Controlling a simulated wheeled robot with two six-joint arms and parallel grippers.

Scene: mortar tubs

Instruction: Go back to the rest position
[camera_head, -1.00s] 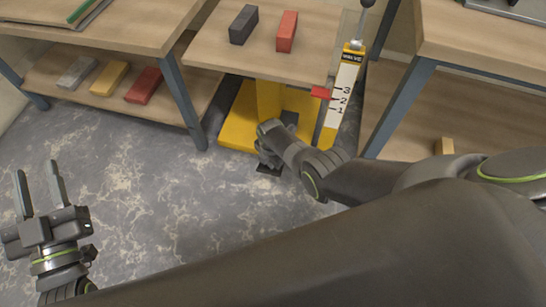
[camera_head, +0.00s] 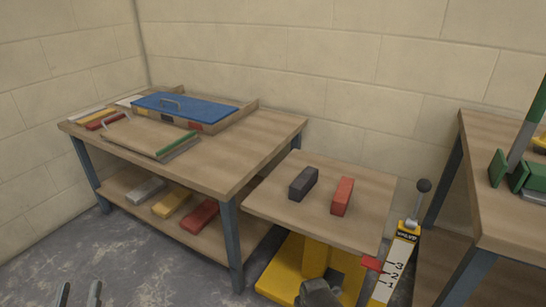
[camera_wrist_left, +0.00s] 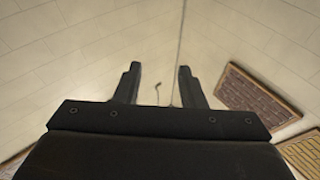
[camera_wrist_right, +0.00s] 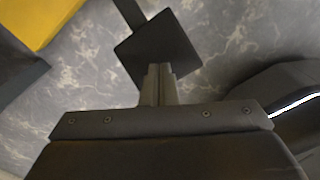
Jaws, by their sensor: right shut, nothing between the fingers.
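My left gripper (camera_head: 79,290) shows only its two fingertips at the bottom left of the head view. In the left wrist view its fingers (camera_wrist_left: 158,85) stand wide apart with nothing between them, against a pale block wall. My right gripper (camera_wrist_right: 160,82) shows in the right wrist view with its fingers together and empty. A dark square pedal plate (camera_wrist_right: 158,45) lies just past those fingertips, above the grey floor. I cannot tell whether they touch. In the head view only a dark part of my right arm (camera_head: 320,294) shows, in front of the yellow lift base.
A lift table (camera_head: 268,209) carries a dark brick (camera_head: 303,183) and a red brick (camera_head: 342,196). Its lever (camera_head: 417,202) stands on the right. A two-level workbench (camera_head: 250,160) is at left, another bench (camera_head: 500,232) at right. Open floor (camera_head: 130,260) lies at lower left.

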